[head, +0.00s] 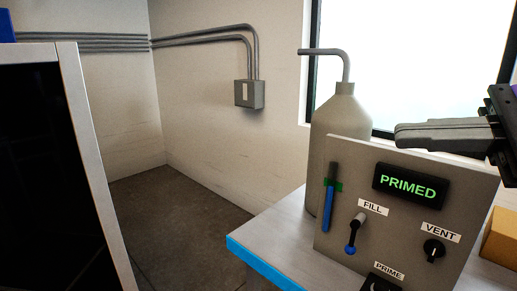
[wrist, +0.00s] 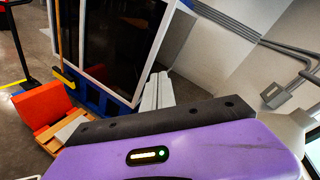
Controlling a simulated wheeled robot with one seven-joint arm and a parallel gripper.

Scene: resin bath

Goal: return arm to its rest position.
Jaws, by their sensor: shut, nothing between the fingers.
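My gripper (head: 400,135) comes in from the right edge in the head view. Its grey fingers are shut and empty, pointing left in front of the window and above the grey control panel (head: 345,240). In the wrist view the shut fingers (wrist: 157,82) point away past the purple gripper body, over the floor, with nothing held. The panel's display (head: 411,186) reads PRIMED in green. The FILL lever (head: 355,232) has a blue tip and hangs downward. The VENT knob (head: 433,250) and PRIME knob (head: 380,284) show too. The rest of my arm is hidden.
A grey bottle (head: 338,115) with a bent pipe stands behind the panel on the blue-edged table (head: 290,245). A dark-fronted cabinet (head: 45,170) is at left. A red box (wrist: 55,108) is left in the wrist view. The floor (head: 175,215) between cabinet and table is clear.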

